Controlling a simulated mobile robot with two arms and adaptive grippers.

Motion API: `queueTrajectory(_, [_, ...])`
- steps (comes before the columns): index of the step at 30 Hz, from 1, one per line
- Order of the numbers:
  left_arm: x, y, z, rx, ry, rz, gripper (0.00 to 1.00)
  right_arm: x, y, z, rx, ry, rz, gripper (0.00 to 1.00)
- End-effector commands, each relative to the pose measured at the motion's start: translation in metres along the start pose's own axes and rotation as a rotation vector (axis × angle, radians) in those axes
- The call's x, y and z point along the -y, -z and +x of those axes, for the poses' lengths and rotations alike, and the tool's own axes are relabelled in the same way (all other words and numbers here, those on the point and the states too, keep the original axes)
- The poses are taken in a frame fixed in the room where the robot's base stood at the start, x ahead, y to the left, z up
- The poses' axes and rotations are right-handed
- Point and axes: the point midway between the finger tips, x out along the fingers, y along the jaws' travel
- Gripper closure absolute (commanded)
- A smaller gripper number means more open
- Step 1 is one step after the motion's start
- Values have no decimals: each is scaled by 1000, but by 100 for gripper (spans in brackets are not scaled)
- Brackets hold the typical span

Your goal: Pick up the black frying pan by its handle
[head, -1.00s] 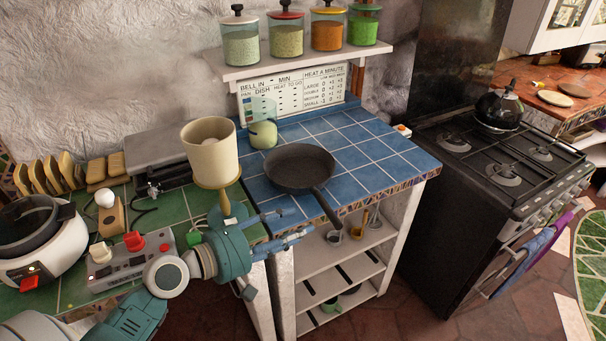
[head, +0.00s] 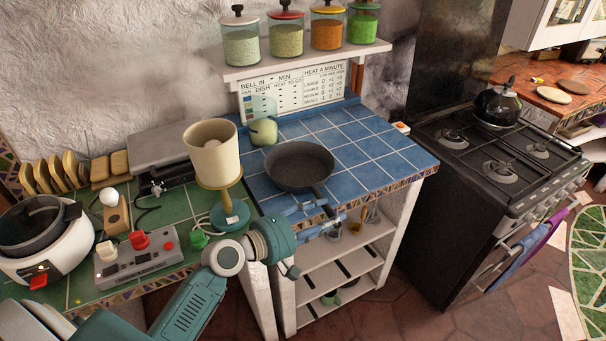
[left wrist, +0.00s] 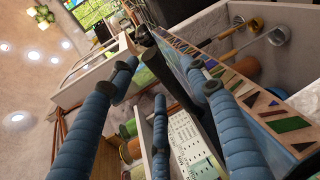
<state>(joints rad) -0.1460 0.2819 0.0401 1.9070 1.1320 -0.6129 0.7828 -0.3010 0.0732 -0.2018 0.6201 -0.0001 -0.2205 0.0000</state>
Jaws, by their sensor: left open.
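The black frying pan (head: 300,167) sits flat on the blue-tiled counter (head: 365,153). Its handle points toward the front and overhangs the counter's edge. My left gripper (head: 331,209) is at the front edge, open, with its blue fingers spread around the end of the handle. In the left wrist view, the dark handle (left wrist: 172,76) runs between the spread fingers of the gripper (left wrist: 163,85). I cannot tell whether any finger touches it. My right gripper is in neither view.
A cream-shaded lamp (head: 214,155) stands left of the pan, near my left arm. White shelves (head: 345,262) lie below the counter. A black stove (head: 470,190) stands to the right. The tiles right of the pan are clear.

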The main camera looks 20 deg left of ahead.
Motion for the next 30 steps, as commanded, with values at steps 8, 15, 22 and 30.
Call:
queueTrajectory(8, [0, 0, 0, 0, 0, 0, 100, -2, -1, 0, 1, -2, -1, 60])
queueTrajectory(15, [-6, 2, -1, -4, -10, 11, 100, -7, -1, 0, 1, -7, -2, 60])
queueTrajectory(22, [-7, 1, -1, -3, -9, 8, 100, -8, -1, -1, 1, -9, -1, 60])
queueTrajectory(30, [-32, 0, -7, -3, -13, 12, 100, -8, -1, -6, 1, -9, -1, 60])
